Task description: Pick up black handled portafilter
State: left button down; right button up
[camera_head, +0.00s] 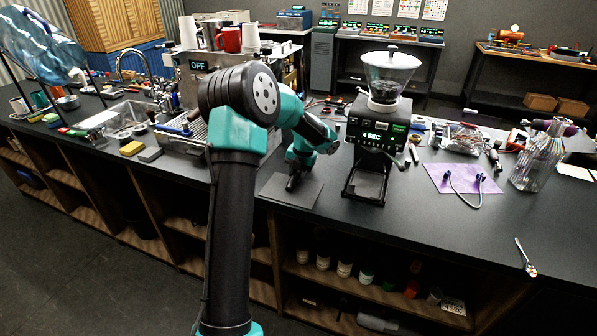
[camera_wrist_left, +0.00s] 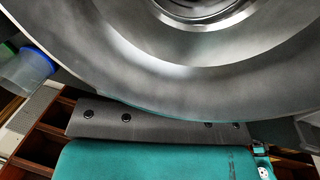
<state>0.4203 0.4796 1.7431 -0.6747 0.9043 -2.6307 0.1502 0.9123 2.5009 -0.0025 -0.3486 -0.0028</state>
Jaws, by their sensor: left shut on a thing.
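My left gripper (camera_head: 294,178) points down at the dark flat mat (camera_head: 305,196) on the counter, left of the grinder. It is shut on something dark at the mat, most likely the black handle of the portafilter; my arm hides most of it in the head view. In the left wrist view a large round grey metal piece (camera_wrist_left: 190,75) with concentric rings fills the top, very close to the camera. It looks like the portafilter's head. The fingertips and handle do not show there. My right gripper is not in view.
The grinder (camera_head: 377,130) with a clear hopper stands right of the mat. The espresso machine (camera_head: 196,100) is behind my left arm. The front right counter is mostly clear.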

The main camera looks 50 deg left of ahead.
pick_arm(q)
jog(key=shift+r, duration=1.75)
jog(key=s+d+r, duration=0.1)
jog(key=s+d, duration=0.9)
jog(key=d, duration=0.2)
jog(key=shift+s+r, duration=0.25)
